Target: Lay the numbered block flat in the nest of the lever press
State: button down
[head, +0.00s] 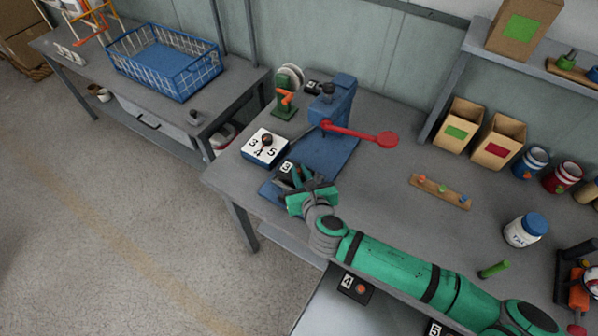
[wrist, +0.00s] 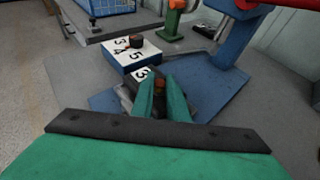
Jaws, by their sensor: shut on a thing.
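The numbered block (head: 286,168) is dark with a white "3" label and sits at the front end of the blue press base (head: 325,155). My gripper (head: 300,178) is shut on it. In the wrist view the green fingers (wrist: 161,98) close around an orange knob, with the block (wrist: 140,76) just beyond them. The lever press (head: 334,108) is blue with a red lever (head: 360,132) reaching right. The fingers and block hide the nest, and I cannot tell whether the block touches the base.
A white box (head: 251,147) numbered 3, 4, 5 stands left of the block. A green reel device (head: 285,102) stands behind. Blocks "4" (head: 355,288) and "5" (head: 436,329) lie near the front.

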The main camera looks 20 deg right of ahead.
jog(key=shift+s+d, duration=0.1)
jog(key=shift+d, duration=0.05)
jog(key=shift+f, duration=0.75)
jog(key=c, duration=1.6)
grip_release()
jog(key=shift+c, duration=0.2)
jog(key=v, duration=1)
jog(key=shift+s+r, duration=0.2)
jog(key=shift+s, duration=0.1)
jog(key=shift+w, duration=0.1)
